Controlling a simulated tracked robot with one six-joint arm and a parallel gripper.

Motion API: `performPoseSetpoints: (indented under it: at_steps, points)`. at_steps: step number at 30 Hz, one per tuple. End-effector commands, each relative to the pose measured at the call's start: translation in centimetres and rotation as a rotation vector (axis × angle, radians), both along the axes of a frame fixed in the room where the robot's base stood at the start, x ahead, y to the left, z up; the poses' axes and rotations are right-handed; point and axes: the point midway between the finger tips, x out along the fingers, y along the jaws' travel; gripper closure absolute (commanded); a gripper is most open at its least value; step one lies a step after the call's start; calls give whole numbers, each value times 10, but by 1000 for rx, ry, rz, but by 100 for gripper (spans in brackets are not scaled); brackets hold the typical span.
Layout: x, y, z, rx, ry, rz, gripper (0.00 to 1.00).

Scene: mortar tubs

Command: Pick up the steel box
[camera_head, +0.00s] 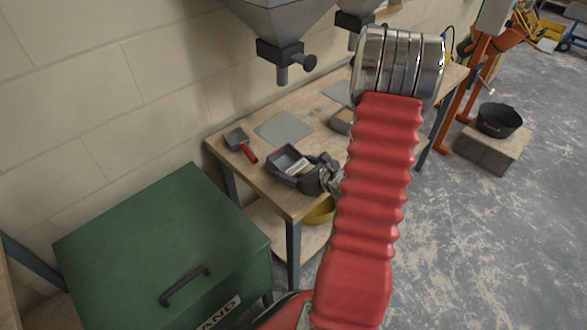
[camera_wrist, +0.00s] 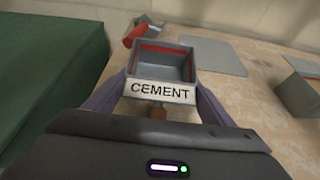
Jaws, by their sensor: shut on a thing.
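The steel box (camera_wrist: 163,63) is a small open grey box with a red line inside and a white CEMENT label on its near side. My gripper (camera_wrist: 160,88) has a finger on each side of it and is shut on it. In the head view the steel box (camera_head: 297,167) is at the bench's near front corner, partly hidden by my gripper (camera_head: 291,163). It looks upright and empty. I cannot tell whether its base touches the bench top.
A wooden bench (camera_head: 226,145) holds a red-handled trowel (camera_head: 243,145), a grey plate (camera_head: 284,128) and another grey box (camera_head: 342,122). A green cabinet (camera_head: 150,240) stands at left. Hoppers (camera_head: 283,52) hang above. A black tub (camera_head: 499,120) stands at right beside open floor.

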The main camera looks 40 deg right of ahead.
Motion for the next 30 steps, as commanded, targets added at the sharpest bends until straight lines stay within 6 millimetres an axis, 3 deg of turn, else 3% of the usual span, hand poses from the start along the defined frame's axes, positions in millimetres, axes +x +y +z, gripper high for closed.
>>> performPoseSetpoints:
  at_steps: [10, 24, 30]
  points:
    - [0, 0, 18, -3, -1, 0, 56]
    - [0, -1, 81, -5, -2, 0, 56]
    - [0, -1, 97, -2, -2, 0, 56]
